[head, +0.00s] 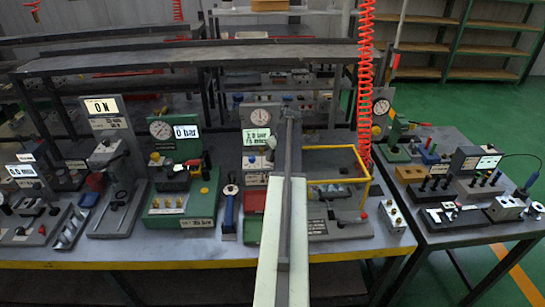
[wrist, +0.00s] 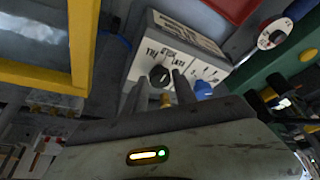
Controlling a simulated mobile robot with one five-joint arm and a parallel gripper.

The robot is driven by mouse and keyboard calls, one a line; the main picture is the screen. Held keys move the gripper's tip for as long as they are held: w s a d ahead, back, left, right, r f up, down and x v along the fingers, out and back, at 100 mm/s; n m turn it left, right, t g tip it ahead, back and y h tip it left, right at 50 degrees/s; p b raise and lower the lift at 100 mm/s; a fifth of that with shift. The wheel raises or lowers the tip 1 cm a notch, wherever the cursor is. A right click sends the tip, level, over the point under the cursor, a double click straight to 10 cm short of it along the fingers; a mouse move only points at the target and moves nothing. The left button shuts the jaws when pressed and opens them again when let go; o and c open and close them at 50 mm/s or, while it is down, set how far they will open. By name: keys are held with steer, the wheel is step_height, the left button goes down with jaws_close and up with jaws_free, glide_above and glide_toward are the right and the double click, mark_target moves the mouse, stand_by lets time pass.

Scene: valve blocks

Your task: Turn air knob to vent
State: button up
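My gripper (wrist: 157,82) is open in the wrist view, its two dark fingers apart with nothing held. A round black knob (wrist: 159,75) on a pale control box (wrist: 172,45) shows between and just beyond the fingertips. I cannot tell whether the fingers touch it. The lettering around it is too blurred to read surely, so I cannot tell its setting or confirm it is the air knob. A blue knob (wrist: 203,89) sits to the right of the right finger. In the head view my gripper (head: 291,110) is at the central gauge panel (head: 259,108); my arm hides part of it.
A yellow frame (head: 340,182) stands right of my arm, and it also fills the wrist view's upper left (wrist: 75,45). A green block with a gauge (head: 182,205) is to the left. A red coiled hose (head: 365,80) hangs at the right.

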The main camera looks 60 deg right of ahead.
steer(key=c, duration=0.5)
steer(key=shift+w+a, duration=0.1)
steer(key=shift+w, duration=0.05)
jaws_close()
steer(key=shift+m+h, duration=0.4)
steer(key=shift+m, duration=0.6)
steer(key=m+g+h, duration=0.1)
steer(key=m, duration=0.3)
steer(key=shift+a, duration=0.15)
steer(key=shift+m+g+h, duration=0.5)
steer(key=shift+m, duration=0.9)
